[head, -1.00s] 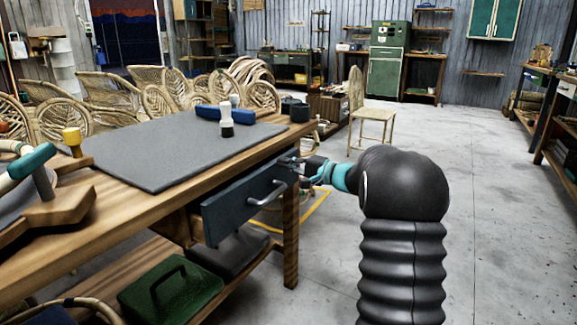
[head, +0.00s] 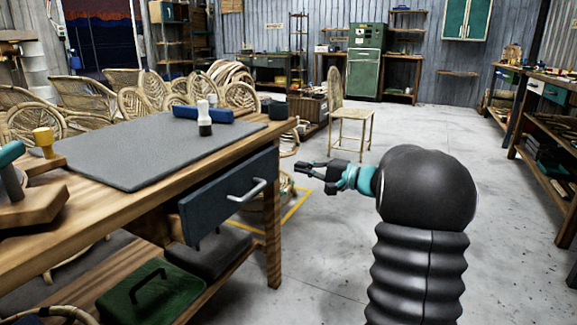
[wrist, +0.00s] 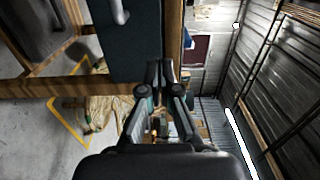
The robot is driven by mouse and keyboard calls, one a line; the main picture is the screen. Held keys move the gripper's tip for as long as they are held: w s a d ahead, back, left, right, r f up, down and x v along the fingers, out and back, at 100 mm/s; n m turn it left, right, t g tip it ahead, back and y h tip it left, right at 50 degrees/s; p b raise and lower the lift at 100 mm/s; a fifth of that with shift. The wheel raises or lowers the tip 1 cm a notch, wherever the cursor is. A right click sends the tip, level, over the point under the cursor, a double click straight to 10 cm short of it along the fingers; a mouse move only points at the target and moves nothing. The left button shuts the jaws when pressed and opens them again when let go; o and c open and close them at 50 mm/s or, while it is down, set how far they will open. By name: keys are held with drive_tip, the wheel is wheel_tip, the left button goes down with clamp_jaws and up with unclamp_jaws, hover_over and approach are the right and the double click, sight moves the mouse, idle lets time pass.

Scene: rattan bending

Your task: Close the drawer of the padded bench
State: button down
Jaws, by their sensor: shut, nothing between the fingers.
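The drawer (head: 222,205) has a dark blue-grey front with a silver bar handle (head: 248,190). It sits under the top of the wooden bench (head: 150,205), which carries a grey pad (head: 150,155). In the wrist view my shut fingers (wrist: 160,70) are beside the drawer front (wrist: 125,50), with the handle (wrist: 119,10) at the top.
A green box (head: 155,292) lies on the lower shelf. A wooden chair (head: 350,125) stands behind my gripper. The concrete floor on the right is clear.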

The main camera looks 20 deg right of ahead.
drive_tip(key=shift+s+d, duration=0.35)
drive_tip(key=shift+s, duration=0.05)
drive_tip(key=c, duration=1.7)
unclamp_jaws()
drive_tip(key=shift+s+d, duration=0.15)
drive_tip(key=shift+s, duration=0.05)
drive_tip(key=o, duration=0.5)
drive_tip(key=shift+r+p, duration=0.2)
drive_tip(key=shift+p, duration=0.2)
drive_tip(key=shift+c, duration=0.2)
drive_tip(key=shift+o, duration=0.5)
drive_tip(key=f+p, duration=0.1)
drive_tip(key=w+f+p, duration=0.1)
drive_tip(key=p, duration=0.1)
drive_tip(key=shift+w+d+f+m, duration=0.15)
drive_tip(key=shift+d+m, duration=0.2)
drive_tip(key=shift+m, duration=0.05)
drive_tip(key=n+g+y+p, duration=0.5)
drive_tip(key=n+y, duration=0.1)
approach(256, 192)
drive_tip(key=p+x, duration=0.1)
drive_tip(key=x, duration=0.9)
drive_tip(key=shift+w+a, duration=0.25)
drive_tip(key=shift+a, duration=0.1)
